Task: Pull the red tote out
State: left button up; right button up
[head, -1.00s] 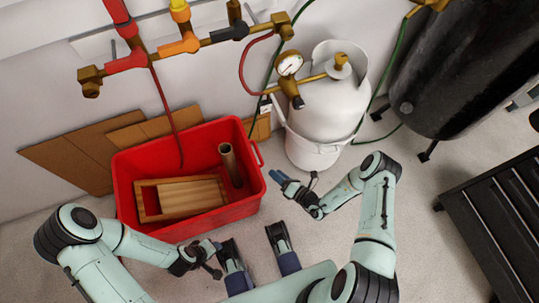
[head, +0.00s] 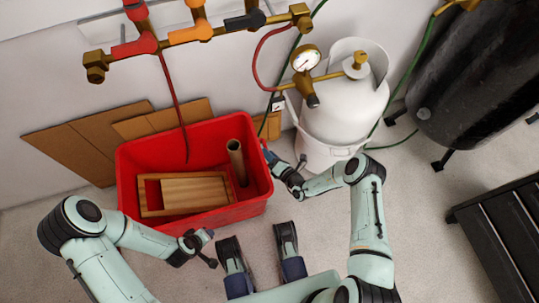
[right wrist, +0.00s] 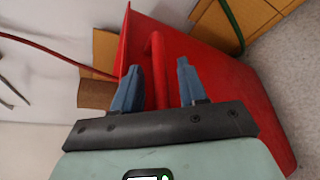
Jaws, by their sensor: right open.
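The red tote (head: 195,221) stands on the floor by the wall, holding a wooden tray-like piece (head: 185,194) and an upright brown tube (head: 236,162).
A white gas cylinder (head: 342,105) stands close to the right of the tote. A red hose (head: 174,105) hangs from the manifold into the tote. Brown boards (head: 75,145) lean behind. A dark tank (head: 460,80) and a black slatted rack (head: 510,230) stand right. Floor in front is partly clear.

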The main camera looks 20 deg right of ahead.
jog(key=shift+w, duration=0.15)
grip_shut()
pick_arm(q)
jog(key=shift+g, duration=0.5)
jog(key=shift+s+a+f+b, duration=0.2)
jog(key=shift+s+f+b, duration=0.25)
jog(key=shift+s+f, duration=0.3)
jog(key=shift+s+a+f+b, duration=0.15)
jog(key=shift+s+f+b, duration=0.35)
jog(key=shift+f, duration=0.3)
pick_arm(e)
jog(key=d, duration=0.9)
jog(key=shift+w+d, duration=0.15)
jog(key=shift+d, duration=0.15)
grip_release()
jog(key=shift+d, duration=0.1)
jog(key=shift+a, duration=0.2)
